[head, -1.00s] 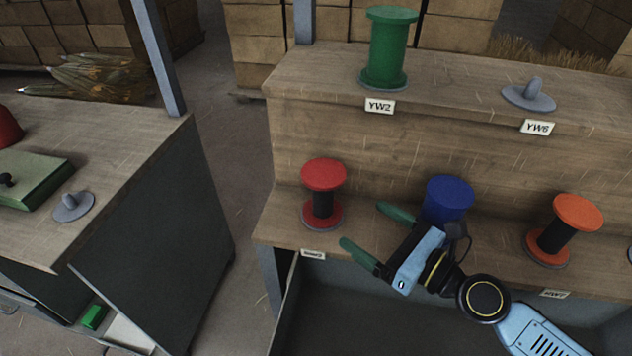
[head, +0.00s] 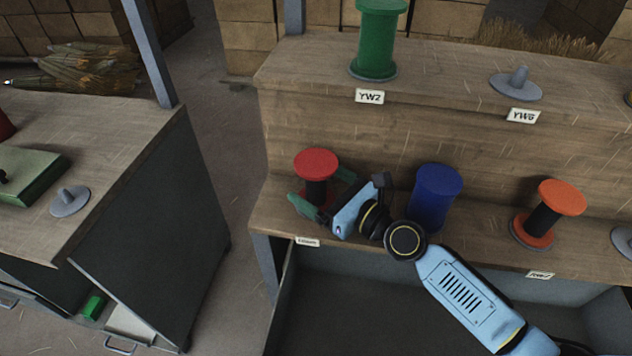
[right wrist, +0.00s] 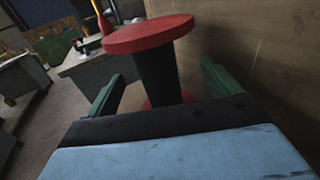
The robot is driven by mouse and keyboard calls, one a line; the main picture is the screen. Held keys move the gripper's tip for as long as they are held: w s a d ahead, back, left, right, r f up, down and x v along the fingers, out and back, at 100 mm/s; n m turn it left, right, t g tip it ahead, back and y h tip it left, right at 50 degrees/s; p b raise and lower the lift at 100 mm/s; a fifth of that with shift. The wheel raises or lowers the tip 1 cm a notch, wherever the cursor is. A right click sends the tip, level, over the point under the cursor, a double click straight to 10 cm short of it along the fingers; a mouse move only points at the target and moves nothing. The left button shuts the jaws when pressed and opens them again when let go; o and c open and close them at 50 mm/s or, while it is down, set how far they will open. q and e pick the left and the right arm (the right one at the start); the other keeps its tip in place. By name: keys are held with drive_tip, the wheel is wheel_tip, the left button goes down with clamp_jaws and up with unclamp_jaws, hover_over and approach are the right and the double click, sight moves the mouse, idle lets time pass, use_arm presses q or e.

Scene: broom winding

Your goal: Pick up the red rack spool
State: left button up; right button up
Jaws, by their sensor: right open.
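The red spool (head: 317,161) with a black core stands upright on the lower shelf of the rack, at its left end. My right gripper (head: 318,190) is at the spool, its green fingers open on either side of the black core. In the right wrist view the red spool (right wrist: 150,35) stands between the two open fingers (right wrist: 160,90), with its top flange above them. The lower flange is partly hidden behind the gripper. My left gripper is not in view.
A blue spool (head: 436,195) stands close to the right of my right arm. An orange spool (head: 547,210) is farther right. A green spool (head: 379,40) and an empty peg (head: 516,84) are on the upper shelf. A side table (head: 120,150) stands left.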

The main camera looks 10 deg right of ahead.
drive_tip(key=shift+x, duration=1.2)
drive_tip(key=c, duration=1.1)
drive_tip(key=shift+c, duration=0.6)
drive_tip(key=shift+r, duration=0.1)
